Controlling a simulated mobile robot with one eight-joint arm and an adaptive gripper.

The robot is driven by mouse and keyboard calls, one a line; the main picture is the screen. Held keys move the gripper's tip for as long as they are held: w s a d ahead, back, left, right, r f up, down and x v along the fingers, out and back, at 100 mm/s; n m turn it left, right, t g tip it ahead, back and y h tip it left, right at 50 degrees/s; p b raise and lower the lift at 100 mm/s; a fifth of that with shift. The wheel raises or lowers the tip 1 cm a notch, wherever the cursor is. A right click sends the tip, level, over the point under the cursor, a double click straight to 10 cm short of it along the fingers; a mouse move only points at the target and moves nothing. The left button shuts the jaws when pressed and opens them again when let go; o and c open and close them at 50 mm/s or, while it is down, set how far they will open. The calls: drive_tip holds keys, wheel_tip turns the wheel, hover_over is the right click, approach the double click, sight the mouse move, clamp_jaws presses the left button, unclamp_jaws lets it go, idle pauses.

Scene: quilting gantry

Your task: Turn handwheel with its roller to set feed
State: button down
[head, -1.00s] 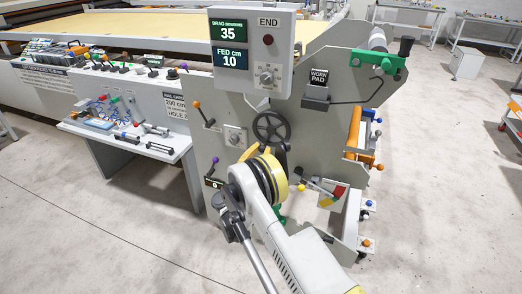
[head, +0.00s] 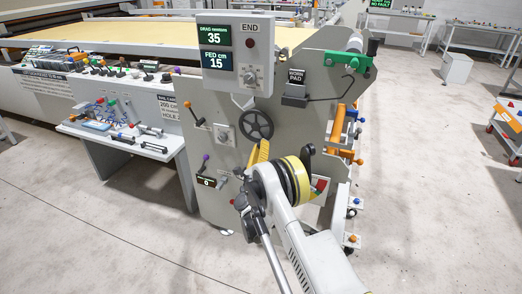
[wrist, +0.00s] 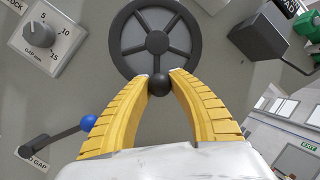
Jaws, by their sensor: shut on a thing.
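The dark grey handwheel (head: 257,126) is on the front of the grey machine cabinet. In the wrist view the spoked handwheel (wrist: 125,37) is large at the top middle. A round black roller (wrist: 159,85) sits at its lower rim. My gripper (wrist: 160,77) has two yellow ribbed fingers, with their tips closed on the roller from both sides. In the head view my gripper (head: 260,148) is just below the wheel, and my wrist hides part of the cabinet there. The display box (head: 237,52) reads drag 35 newtons and fed 15 cm.
A gap dial (wrist: 43,36) and a blue-tipped lever (wrist: 88,123) are left of my fingers. A dark block (wrist: 259,40) is to the right. A tool shelf (head: 126,138) stands left of the machine. Orange and blue knobs stick out at its right side. The floor in front is clear.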

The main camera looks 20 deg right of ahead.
sight(264, 122)
drive_tip(key=shift+s+d+r+n+y, duration=0.15)
drive_tip(key=shift+d+r+n+y, duration=0.1)
drive_tip(key=shift+n+y, duration=0.25)
drive_tip(key=shift+s+d+r+n+y, duration=0.1)
drive_tip(key=shift+d+r+n+y, duration=0.15)
drive_tip(key=shift+n, duration=0.45)
drive_tip(key=shift+f, duration=0.1)
drive_tip(key=c, duration=1.1)
unclamp_jaws()
drive_tip(key=shift+c, duration=0.2)
wheel_tip(264, 122, up, 10)
drive_tip(key=shift+r, duration=0.1)
